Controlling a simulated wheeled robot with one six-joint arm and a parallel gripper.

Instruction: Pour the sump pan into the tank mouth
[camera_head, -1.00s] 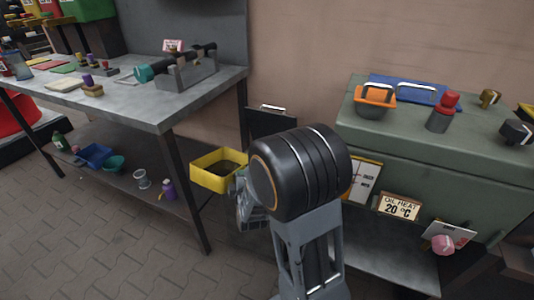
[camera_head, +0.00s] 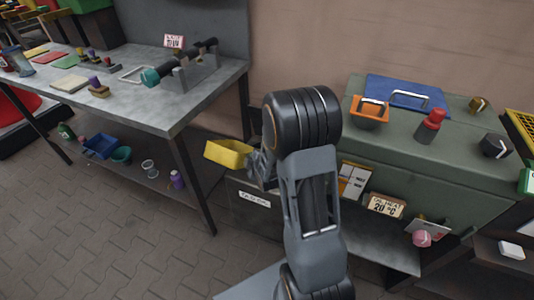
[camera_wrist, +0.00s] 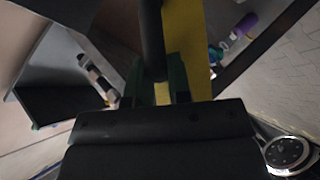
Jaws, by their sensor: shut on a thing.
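The yellow sump pan (camera_head: 228,153) is raised just left of my arm in the head view. It looks tilted, and its inside is not clear to see. My gripper (camera_head: 256,168) is shut on the pan at its right end, partly hidden by my wrist. In the wrist view my gripper's fingers (camera_wrist: 156,88) close around a dark bar, with a yellow strip of the pan (camera_wrist: 197,50) beyond it. A dark grey box with a white label (camera_head: 255,215), which may be the tank, stands below the pan. I cannot make out its mouth behind my arm.
A grey workbench (camera_head: 150,110) stands at left, with a lower shelf holding a blue bin (camera_head: 100,146) and a purple bottle (camera_head: 177,180). The paved floor at front left is clear.

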